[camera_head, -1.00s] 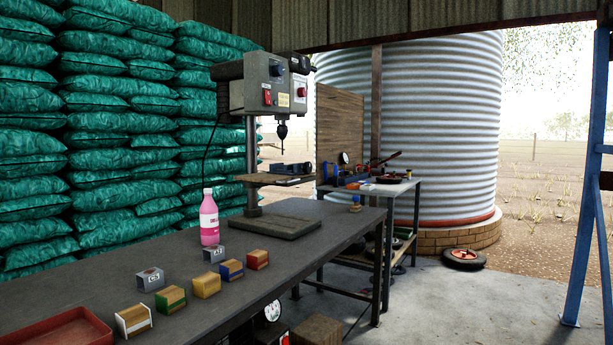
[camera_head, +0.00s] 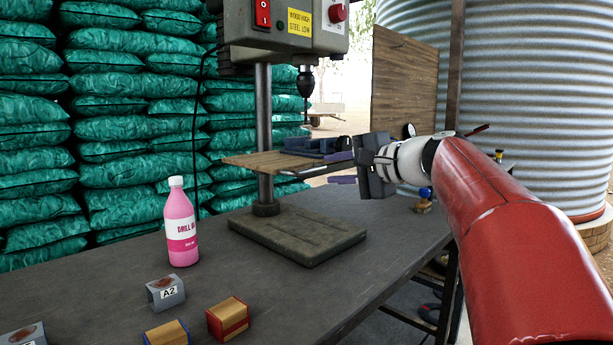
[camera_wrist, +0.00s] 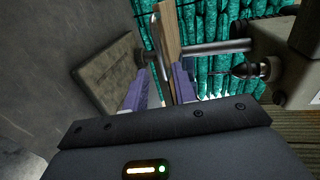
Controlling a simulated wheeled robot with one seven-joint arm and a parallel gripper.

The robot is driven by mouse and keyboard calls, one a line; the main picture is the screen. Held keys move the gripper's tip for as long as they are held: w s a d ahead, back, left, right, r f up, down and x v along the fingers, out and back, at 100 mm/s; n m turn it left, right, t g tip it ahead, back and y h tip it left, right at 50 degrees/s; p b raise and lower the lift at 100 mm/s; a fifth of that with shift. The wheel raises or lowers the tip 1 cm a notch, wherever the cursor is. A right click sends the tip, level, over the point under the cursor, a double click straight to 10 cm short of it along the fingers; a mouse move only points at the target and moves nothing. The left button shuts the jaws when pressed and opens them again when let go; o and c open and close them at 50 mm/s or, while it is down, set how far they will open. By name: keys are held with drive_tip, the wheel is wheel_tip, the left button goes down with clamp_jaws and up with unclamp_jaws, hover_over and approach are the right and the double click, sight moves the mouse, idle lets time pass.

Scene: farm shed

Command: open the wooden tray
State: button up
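A flat wooden board (camera_head: 265,163) on the drill press, the only tray-like wooden piece I see, sits level on the press column below the chuck. In the wrist view the board (camera_wrist: 171,25) shows edge-on, beyond and between my fingertips. My gripper (camera_head: 341,169) is at the board's right end in the head view, pointing left. Its two purple fingers (camera_wrist: 160,92) are apart, one on each side of the board's plane. I cannot tell whether they touch it.
The drill press head (camera_head: 285,30) and chuck (camera_head: 306,82) are above, close to my gripper. The press base (camera_head: 298,233) stands on the dark workbench (camera_head: 110,293). A pink bottle (camera_head: 181,222) and small blocks (camera_head: 228,318) are at front left. Green sacks (camera_head: 130,100) fill the back.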

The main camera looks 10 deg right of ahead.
sight(314, 170)
drive_tip(key=x, duration=0.7)
drive_tip(key=shift+w+a+p, duration=0.1)
drive_tip(key=shift+p, duration=0.25)
clamp_jaws()
